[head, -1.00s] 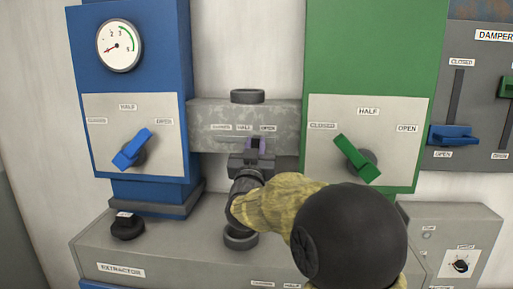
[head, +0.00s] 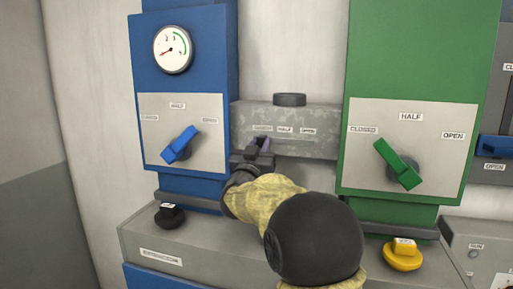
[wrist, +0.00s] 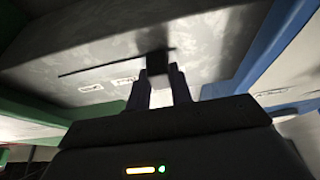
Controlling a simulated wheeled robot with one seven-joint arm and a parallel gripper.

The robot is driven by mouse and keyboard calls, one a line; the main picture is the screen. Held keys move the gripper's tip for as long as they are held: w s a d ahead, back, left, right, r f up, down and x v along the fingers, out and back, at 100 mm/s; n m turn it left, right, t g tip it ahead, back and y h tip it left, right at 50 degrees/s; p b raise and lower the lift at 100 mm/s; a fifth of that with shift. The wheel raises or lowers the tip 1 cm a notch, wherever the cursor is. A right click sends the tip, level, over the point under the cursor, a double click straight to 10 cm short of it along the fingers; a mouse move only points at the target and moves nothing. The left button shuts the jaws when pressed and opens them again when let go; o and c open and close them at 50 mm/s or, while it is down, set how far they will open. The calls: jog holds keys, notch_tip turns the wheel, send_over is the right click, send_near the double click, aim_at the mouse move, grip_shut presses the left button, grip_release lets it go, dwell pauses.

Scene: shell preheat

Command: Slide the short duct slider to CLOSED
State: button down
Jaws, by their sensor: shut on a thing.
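The short duct (head: 325,118) is a grey mottled box between the blue and green cabinets, labelled CLOSED, HALF and OPEN from left to right. My gripper (head: 261,144) is at its front, below the CLOSED label, and its fingers hide most of the slider there. In the wrist view, the slider's dark knob (wrist: 157,62) stands between the fingertips of my gripper (wrist: 159,72), which are shut on it. The thin slot runs away to the left; the knob is near its right end, toward the blue cabinet.
The blue cabinet (head: 185,102) has a gauge (head: 173,50) and a blue lever. The green cabinet (head: 415,60) has a green lever. Below, a grey ledge (head: 190,240) carries a black knob (head: 171,215) and a yellow knob (head: 402,255).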

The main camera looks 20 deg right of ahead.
jog(key=shift+w+a, duration=0.15)
jog(key=shift+a, duration=0.15)
jog(key=c, duration=1.5)
grip_release()
jog(key=shift+o, duration=1.3)
jog(key=shift+w+a, duration=0.1)
jog(key=shift+a, duration=0.1)
jog(key=shift+d, duration=0.1)
jog(key=b+v, duration=0.8)
jog(key=v, duration=0.9)
jog(key=shift+s, duration=0.35)
jog(key=shift+w+f, duration=0.15)
